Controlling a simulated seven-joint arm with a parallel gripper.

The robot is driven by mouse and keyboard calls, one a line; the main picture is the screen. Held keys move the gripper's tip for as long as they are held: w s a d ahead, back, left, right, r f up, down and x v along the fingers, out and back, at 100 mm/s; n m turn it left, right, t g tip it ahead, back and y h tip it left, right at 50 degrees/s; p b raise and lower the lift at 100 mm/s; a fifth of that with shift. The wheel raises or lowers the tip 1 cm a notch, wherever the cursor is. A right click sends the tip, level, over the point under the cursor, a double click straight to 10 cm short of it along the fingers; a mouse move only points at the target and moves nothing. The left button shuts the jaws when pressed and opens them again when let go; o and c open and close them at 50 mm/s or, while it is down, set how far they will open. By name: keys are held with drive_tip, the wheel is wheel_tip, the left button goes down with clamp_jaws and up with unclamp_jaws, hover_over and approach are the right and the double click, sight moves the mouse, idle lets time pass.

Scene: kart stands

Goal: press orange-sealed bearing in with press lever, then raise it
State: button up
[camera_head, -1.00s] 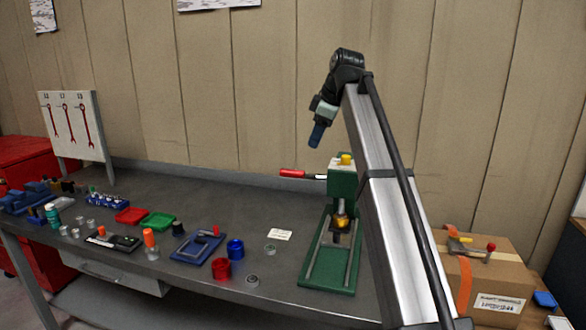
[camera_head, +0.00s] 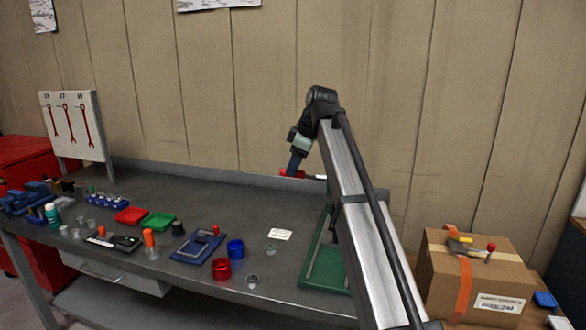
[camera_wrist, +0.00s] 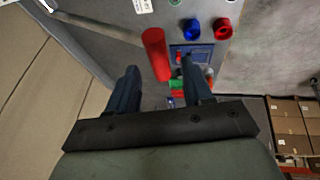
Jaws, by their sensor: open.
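The press lever's red handle (camera_head: 291,174) sticks out to the left of the press. In the wrist view the red handle (camera_wrist: 157,55) lies between my two fingers and beyond them, at the end of a grey rod. My gripper (camera_head: 295,165) is open at the handle, with nothing clasped; it also shows in the wrist view (camera_wrist: 160,78). The green press base (camera_head: 318,272) shows beside my arm, which hides the press column and ram. I cannot make out the orange-sealed bearing.
Left of the press on the bench are a white card (camera_head: 280,235), small metal rings (camera_head: 270,249), a blue cup (camera_head: 236,249), a red cup (camera_head: 221,268) and a blue tray (camera_head: 195,245). A cardboard box (camera_head: 450,285) stands at the right.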

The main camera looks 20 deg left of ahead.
drive_tip(key=shift+x, duration=1.05)
clamp_jaws()
drive_tip(key=shift+s, duration=0.1)
